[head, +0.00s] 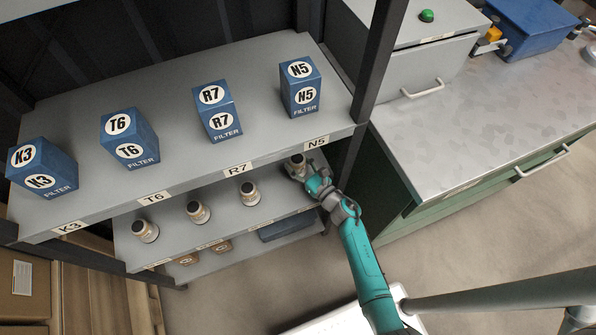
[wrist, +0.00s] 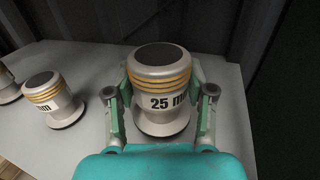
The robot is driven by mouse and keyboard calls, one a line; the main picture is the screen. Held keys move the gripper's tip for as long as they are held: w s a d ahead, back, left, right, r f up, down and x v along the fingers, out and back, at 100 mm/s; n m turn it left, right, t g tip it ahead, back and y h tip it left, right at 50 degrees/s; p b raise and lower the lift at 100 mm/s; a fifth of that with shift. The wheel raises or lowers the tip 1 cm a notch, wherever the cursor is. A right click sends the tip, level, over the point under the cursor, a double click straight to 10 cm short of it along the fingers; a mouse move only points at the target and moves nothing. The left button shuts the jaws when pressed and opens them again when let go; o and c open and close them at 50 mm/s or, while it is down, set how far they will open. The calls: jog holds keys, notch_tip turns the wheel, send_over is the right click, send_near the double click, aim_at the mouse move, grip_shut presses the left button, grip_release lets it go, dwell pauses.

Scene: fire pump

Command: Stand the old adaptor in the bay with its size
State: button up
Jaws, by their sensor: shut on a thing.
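My gripper (head: 302,174) is at the right end of the lower shelf (head: 275,203), below the N5 label. It is shut on an adaptor (wrist: 160,85), a pale grey body with a dark top, yellow-brown rings and a "25 m…" label partly hidden by a finger. The fingers hold it on both sides, and it looks upright, at or very near the shelf surface; exact contact cannot be told. Other similar adaptors stand along the shelf: one at left (head: 145,230), one in the middle (head: 198,211) and one nearer (head: 249,193).
Blue filter boxes marked K3 (head: 42,168), T6 (head: 129,137), R7 (head: 217,110) and N5 (head: 300,87) stand on the upper shelf (head: 190,165). A dark post (head: 377,60) rises at the right, beside a metal-topped bench (head: 470,120). A neighbouring adaptor (wrist: 50,100) stands left in the wrist view.

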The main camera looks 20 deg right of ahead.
aim_at(298, 171)
jog(key=shift+f, duration=2.4)
jog(key=o, duration=1.4)
jog(key=shift+f, duration=0.15)
jog(key=v, duration=0.7)
jog(key=shift+s, duration=0.25)
